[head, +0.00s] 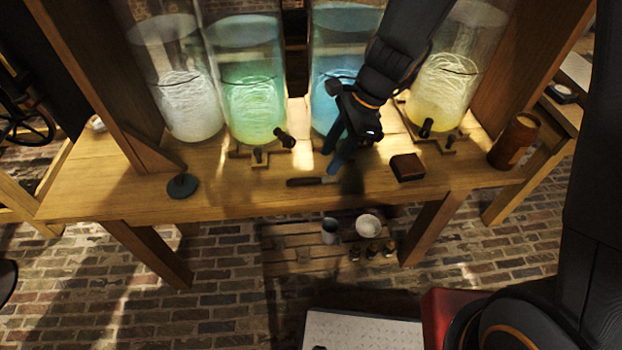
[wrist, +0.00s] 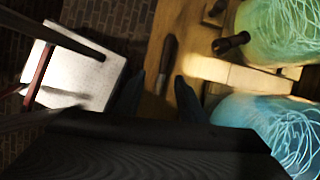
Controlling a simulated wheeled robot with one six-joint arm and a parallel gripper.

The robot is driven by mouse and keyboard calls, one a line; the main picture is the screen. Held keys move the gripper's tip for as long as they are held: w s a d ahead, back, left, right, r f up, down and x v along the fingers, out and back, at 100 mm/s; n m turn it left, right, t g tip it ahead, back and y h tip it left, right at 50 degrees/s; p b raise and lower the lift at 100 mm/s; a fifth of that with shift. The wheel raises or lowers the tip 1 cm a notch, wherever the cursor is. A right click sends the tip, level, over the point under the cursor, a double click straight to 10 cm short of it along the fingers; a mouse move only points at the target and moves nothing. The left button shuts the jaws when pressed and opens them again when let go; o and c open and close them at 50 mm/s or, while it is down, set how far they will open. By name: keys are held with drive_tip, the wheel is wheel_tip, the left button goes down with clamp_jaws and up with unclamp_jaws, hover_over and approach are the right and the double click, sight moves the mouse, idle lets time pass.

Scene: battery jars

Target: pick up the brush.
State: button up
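The brush (head: 305,182) lies flat near the front edge of the wooden bench, its dark handle pointing left in the head view. Its paler end is close to my gripper. My gripper (head: 332,158) is open, pointing down just above and behind the brush. In the wrist view the brush (wrist: 169,52) lies beyond the fingertips, with its near end roughly in line with the gap between the two fingers (wrist: 159,84). The fingers hold nothing. I cannot tell the exact height of the fingertips above the bench.
Tall glass jars of white (head: 190,105), green (head: 255,105), blue (head: 325,95) and yellow (head: 440,95) liquid stand behind, with dark taps. A brown block (head: 407,168) and a brown jar (head: 513,142) are at right, a dark green knobbed disc (head: 183,186) at left.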

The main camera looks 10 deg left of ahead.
sight(308, 179)
drive_tip(key=shift+w+a+f+m, duration=0.2)
drive_tip(key=shift+a+f+m, duration=0.45)
drive_tip(key=shift+a, duration=0.3)
drive_tip(key=x, duration=0.7)
drive_tip(key=shift+a, duration=0.3)
drive_tip(key=shift+c, duration=0.3)
clamp_jaws()
